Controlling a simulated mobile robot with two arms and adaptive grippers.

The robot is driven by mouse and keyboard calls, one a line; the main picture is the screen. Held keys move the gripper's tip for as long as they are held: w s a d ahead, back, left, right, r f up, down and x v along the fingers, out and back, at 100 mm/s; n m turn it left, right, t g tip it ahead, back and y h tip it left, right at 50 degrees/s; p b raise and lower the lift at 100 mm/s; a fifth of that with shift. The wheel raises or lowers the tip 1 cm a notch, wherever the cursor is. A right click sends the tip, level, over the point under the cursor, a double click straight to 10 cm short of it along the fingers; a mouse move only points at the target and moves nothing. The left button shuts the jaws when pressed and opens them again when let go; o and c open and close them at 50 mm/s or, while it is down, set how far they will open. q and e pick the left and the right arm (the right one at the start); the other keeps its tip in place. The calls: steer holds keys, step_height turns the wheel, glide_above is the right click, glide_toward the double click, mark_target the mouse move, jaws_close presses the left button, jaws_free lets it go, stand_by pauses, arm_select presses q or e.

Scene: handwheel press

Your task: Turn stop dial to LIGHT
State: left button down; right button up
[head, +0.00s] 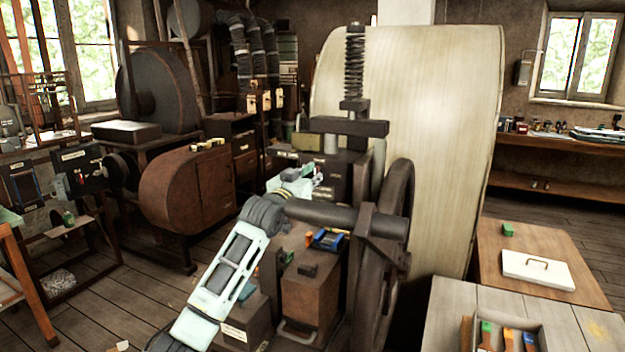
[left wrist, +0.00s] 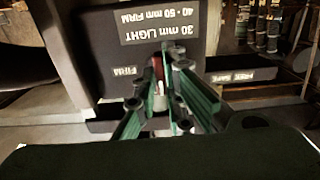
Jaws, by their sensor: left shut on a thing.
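In the left wrist view, my left gripper (left wrist: 168,98), with green fingers, is shut on a small red and white part, seemingly the stop dial (left wrist: 158,68). The fingers hide most of it, so its exact pointing is unclear. Behind it is a dark panel with an upside-down plate (left wrist: 160,32) reading 30 mm LIGHT, 40-50 mm FIRM. A FIRM label (left wrist: 125,72) is left of the fingers and a FREE SAFE label (left wrist: 252,76) is to the right. In the head view, my left arm reaches up to the press, and its hand (head: 300,178) is partly hidden behind the press shaft. My right gripper is not seen.
The press handwheel (head: 388,255) and dark shaft (head: 330,214) stand close beside my left arm. A large pale curved panel (head: 440,130) rises behind.

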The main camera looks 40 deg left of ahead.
arm_select(q)
steer(key=shift+f, duration=0.2)
steer(key=c, duration=1.8)
jaws_free()
steer(key=shift+r, duration=0.15)
steer(key=shift+c, duration=0.2)
steer(key=v, duration=1.2)
